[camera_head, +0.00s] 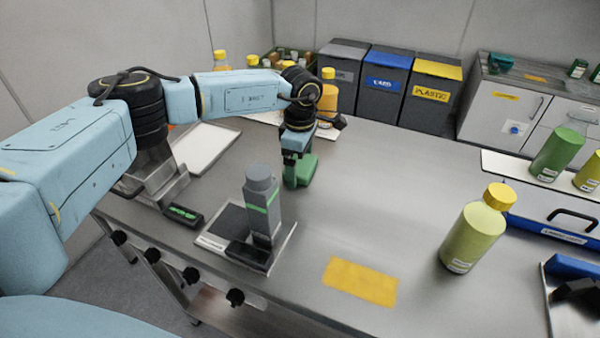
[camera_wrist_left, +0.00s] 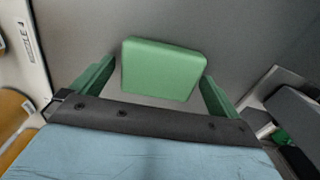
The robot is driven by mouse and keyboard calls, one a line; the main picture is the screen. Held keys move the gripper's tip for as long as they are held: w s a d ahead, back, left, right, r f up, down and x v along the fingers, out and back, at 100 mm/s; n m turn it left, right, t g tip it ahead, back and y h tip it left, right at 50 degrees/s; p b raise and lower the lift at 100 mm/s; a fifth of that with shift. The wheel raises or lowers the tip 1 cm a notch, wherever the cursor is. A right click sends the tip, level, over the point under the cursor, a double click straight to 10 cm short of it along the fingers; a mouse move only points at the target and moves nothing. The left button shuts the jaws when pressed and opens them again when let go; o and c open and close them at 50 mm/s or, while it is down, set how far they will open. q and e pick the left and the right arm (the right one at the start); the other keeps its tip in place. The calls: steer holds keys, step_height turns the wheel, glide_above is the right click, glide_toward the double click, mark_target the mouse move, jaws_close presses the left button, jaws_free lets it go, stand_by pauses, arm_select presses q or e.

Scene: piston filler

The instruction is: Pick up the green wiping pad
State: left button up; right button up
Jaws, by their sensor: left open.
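The green wiping pad (camera_head: 306,166) lies on the steel table behind the grey bottle, partly hidden by my left gripper in the head view. My left gripper (camera_head: 292,181) is over the pad, pointing down. In the left wrist view the pad (camera_wrist_left: 162,70) shows as a light green block with rounded corners. It sits between the two green fingers of my left gripper (camera_wrist_left: 150,85). The fingers are spread, with a gap visible on each side of the pad. My right gripper is not in either view.
A grey bottle (camera_head: 261,203) with a green band stands on a plate in front of the gripper. A yellow-green bottle (camera_head: 474,237) stands at right, and a yellow patch (camera_head: 360,281) lies on the table. A white tray (camera_head: 203,148) is at left. The table's middle right is clear.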

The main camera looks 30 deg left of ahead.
arm_select(q)
steer(key=c, duration=0.9)
